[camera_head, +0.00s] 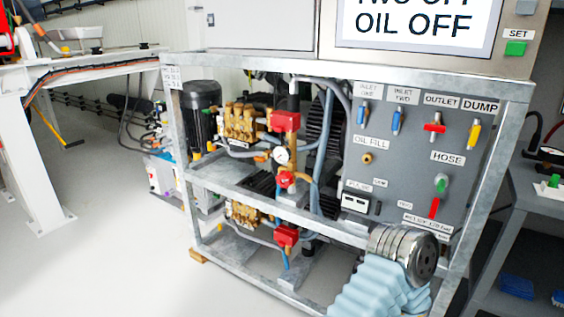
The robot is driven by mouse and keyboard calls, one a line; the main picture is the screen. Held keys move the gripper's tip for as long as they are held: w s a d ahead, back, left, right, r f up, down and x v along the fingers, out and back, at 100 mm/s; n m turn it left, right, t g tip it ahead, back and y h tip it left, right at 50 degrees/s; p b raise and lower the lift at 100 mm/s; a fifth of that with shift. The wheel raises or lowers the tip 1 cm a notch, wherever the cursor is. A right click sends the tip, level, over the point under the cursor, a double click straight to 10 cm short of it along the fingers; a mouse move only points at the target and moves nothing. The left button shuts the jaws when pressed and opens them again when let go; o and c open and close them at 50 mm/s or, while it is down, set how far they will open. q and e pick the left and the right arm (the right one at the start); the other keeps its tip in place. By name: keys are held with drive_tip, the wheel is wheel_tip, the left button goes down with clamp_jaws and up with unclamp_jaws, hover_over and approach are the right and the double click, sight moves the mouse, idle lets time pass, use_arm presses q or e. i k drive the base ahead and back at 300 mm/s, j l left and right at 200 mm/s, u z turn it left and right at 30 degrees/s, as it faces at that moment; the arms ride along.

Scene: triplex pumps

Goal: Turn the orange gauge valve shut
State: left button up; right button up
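A small round white-faced gauge (281,156) sits on the upper pump's pipework, in the middle of the frame. A small orange part (262,157) shows just left of the gauge and may be the gauge valve's handle. It is too small to tell which way it is turned. A red knob (286,180) is just below the gauge, and a red block (285,121) is above it. No fingers of my left or right gripper show in this view, and nothing touches the gauge.
A grey steel frame (350,222) surrounds the pumps; its front bar crosses below the gauge. The right panel (400,185) carries several coloured valve handles. Floor at left is clear.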

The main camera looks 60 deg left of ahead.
sight(262, 160)
drive_tip(key=k+l+u, duration=0.1)
drive_tip(key=u, duration=1.95)
drive_tip(key=i+j, duration=0.6)
